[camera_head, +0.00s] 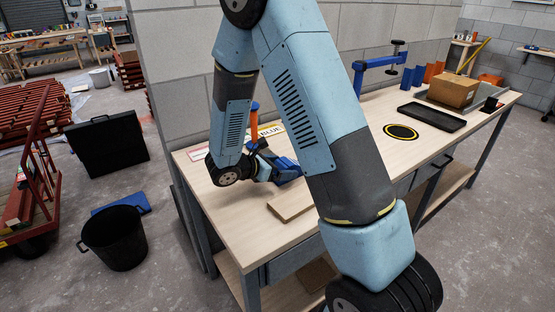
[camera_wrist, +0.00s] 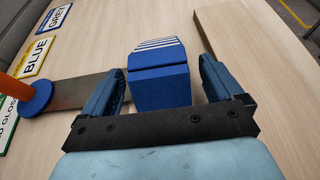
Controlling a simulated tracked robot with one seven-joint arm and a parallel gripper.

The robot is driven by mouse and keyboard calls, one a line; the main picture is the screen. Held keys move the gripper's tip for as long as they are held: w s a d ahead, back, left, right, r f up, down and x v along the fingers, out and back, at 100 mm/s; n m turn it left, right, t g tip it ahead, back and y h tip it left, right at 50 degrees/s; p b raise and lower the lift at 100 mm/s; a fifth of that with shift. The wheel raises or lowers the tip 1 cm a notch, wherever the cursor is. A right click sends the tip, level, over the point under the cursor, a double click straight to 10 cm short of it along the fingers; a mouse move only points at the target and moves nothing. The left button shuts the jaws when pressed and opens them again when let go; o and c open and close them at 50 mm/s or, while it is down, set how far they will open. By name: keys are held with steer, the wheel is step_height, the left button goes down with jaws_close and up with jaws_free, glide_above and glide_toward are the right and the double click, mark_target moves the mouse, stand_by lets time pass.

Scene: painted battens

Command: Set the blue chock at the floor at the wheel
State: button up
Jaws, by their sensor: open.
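The blue chock (camera_wrist: 160,85) lies on the wooden bench top, with white stripes on its far end in the wrist view. My gripper (camera_wrist: 163,68) is open, one finger on each side of the chock; I cannot tell whether either finger touches it. In the head view my gripper is low over the near-left part of the bench and the chock (camera_head: 288,168) shows just past it, partly hidden by my arm. A trolley (camera_head: 35,185) with red battens stands on the floor at far left. Its wheel is dark and cannot be made out clearly.
An orange post (camera_wrist: 21,65) with a blue collar stands left of my gripper, near BLUE (camera_wrist: 34,58) and GREY labels. A board (camera_head: 292,203) lies nearby. A black bucket (camera_head: 113,238), a blue slab (camera_head: 122,199) and a black case (camera_head: 106,143) occupy the floor at left.

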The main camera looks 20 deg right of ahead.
steer(key=shift+x, duration=2.6)
steer(key=shift+s+d+r, duration=0.1)
steer(key=shift+r, duration=0.05)
steer(key=shift+c, duration=0.2)
steer(key=c, duration=1.5)
steer(key=shift+r, duration=0.15)
